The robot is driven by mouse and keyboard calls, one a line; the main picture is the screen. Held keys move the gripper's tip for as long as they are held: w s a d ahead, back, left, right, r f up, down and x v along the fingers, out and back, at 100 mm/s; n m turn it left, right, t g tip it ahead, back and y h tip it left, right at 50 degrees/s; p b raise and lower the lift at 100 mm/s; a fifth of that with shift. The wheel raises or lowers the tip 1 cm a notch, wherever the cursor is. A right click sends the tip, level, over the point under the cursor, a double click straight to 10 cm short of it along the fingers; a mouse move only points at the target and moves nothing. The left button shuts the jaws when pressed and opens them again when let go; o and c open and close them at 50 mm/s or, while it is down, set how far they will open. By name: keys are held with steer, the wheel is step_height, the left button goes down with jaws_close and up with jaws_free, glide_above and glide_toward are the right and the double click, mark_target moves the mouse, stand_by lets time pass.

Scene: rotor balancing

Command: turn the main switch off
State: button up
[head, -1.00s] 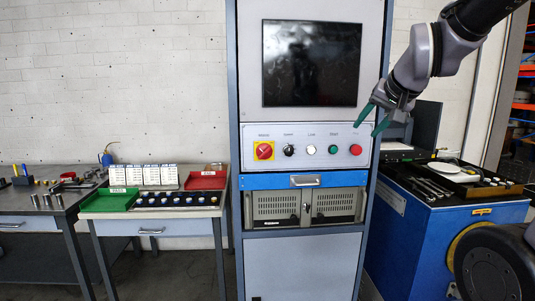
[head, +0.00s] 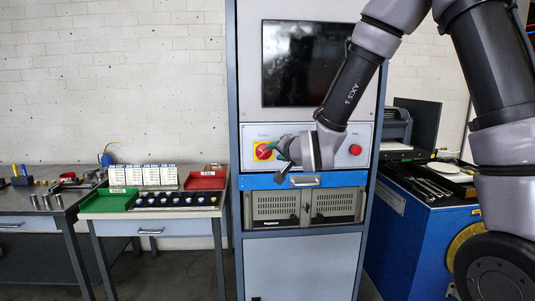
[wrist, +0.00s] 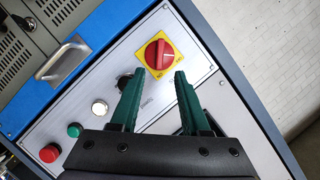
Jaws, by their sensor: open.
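The main switch (head: 264,151) is a red rotary knob on a yellow plate at the left of the cabinet's control panel. In the wrist view the red knob (wrist: 159,52) shows whole, just beyond the fingertips, its raised handle running roughly up and down the picture. My gripper (head: 281,158) is in front of the panel, just right of the switch in the head view. In the wrist view my gripper (wrist: 160,73) is open and empty, its two green fingers apart, with the knob ahead of the gap. I see no clear contact with the knob.
A black selector knob (wrist: 124,82), a white button (wrist: 99,108), a green button (wrist: 74,130) and a red button (head: 355,150) share the panel. A blue drawer with a handle (head: 305,181) lies below. The dark screen (head: 290,60) is above, partly behind my arm.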

mark_target(266, 152)
steer(key=x, duration=0.7)
steer(key=shift+w+a+f, duration=0.1)
steer(key=shift+w+a, duration=0.05)
steer(key=shift+w, duration=0.2)
jaws_close()
